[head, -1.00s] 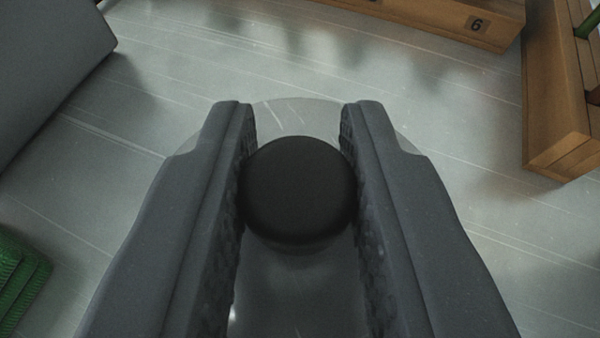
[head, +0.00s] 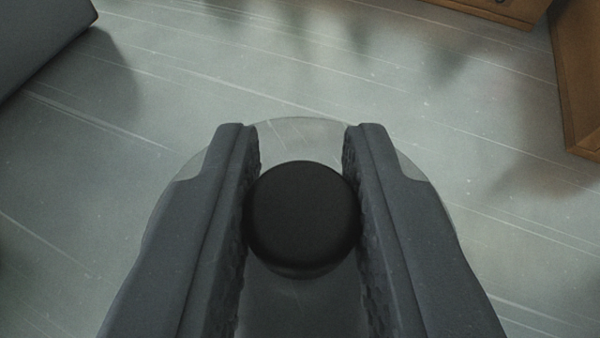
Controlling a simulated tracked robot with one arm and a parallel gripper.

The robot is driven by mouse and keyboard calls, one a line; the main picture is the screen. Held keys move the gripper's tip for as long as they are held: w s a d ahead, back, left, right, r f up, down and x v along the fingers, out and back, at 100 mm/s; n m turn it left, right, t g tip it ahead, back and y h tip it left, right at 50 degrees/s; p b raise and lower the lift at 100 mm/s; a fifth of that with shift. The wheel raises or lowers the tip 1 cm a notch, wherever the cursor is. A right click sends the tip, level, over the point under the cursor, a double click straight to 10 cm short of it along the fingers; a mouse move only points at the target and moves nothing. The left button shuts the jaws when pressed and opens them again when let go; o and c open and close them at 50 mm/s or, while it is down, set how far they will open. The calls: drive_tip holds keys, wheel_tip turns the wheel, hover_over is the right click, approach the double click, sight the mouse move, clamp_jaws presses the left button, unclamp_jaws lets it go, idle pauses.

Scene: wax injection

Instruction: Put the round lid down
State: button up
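The round lid is a clear, see-through disc (head: 300,132) with a thick black round knob (head: 303,215) at its middle. My gripper (head: 302,150) has its two dark grey fingers on either side of the knob, with the ridged pads against it. The fingers cover much of the lid; its far rim arcs past the fingertips and shows on both sides. The lid is over the grey, scratched work surface (head: 270,80). I cannot tell whether its underside touches the surface.
A grey block-like thing (head: 35,35) stands at the upper left. Wooden boxes or racks are cut off at the top right (head: 500,8) and right edge (head: 580,80). The surface around and ahead of the lid is clear.

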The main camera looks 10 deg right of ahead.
drive_tip(key=o, duration=0.4)
drive_tip(key=shift+r, duration=0.1)
drive_tip(key=shift+r, duration=0.4)
drive_tip(key=shift+s+r+p, duration=0.2)
drive_tip(key=shift+r+p, duration=0.05)
drive_tip(key=shift+p, duration=0.05)
drive_tip(key=p+v, duration=0.1)
drive_tip(key=v, duration=1)
drive_tip(key=shift+s+p, duration=0.3)
drive_tip(key=shift+p, duration=0.05)
drive_tip(key=shift+a, duration=0.15)
